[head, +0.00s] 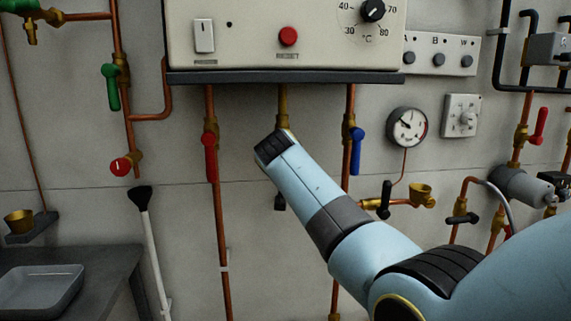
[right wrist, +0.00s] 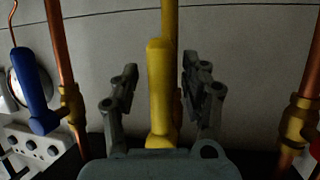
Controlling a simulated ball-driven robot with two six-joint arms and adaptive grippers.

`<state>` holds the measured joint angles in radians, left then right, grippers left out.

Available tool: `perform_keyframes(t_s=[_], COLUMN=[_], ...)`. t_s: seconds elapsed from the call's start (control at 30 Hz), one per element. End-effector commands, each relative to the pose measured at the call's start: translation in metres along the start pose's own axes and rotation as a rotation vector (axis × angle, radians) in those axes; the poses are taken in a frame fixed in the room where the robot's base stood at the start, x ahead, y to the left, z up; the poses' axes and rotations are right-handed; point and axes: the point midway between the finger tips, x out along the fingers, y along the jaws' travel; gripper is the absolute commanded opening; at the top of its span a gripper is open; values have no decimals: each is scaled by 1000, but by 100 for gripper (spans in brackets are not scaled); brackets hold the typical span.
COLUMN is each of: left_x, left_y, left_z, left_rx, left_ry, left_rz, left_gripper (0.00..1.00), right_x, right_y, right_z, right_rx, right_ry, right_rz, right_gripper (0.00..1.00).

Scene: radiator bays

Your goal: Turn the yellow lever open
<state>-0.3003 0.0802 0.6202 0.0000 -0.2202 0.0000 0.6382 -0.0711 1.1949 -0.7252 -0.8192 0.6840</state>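The yellow lever (right wrist: 158,95) shows in the middle of the right wrist view, in line with a yellow pipe (right wrist: 170,18). My right gripper (right wrist: 160,72) is open, with one grey finger on each side of the lever. A dark gap shows between the lever and each finger, so it does not look gripped. In the head view my right arm comes in from the lower right and hides the lever; the gripper's fingers are mostly hidden behind the wrist. A brass fitting (head: 283,105) shows just above the wrist, under the boiler. My left gripper is not in view.
A red lever (head: 211,157) on a copper pipe is left of my wrist, and a blue lever (head: 357,150) is right of it. The boiler (head: 260,55) is above. A white pole with a black top (head: 151,235) stands at left, beside a dark bench (head: 110,265).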

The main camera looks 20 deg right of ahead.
Motion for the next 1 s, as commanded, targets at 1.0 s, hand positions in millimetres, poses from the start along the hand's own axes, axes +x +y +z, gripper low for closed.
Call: perform_keyframes(t_s=[1.0], left_x=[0], left_y=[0], left_z=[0], left_rx=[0], left_ry=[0], left_rz=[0], left_gripper=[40], right_x=[-75], right_y=[0], right_z=[0], right_rx=[0], right_ry=[-1], right_rz=[0], right_gripper=[46])
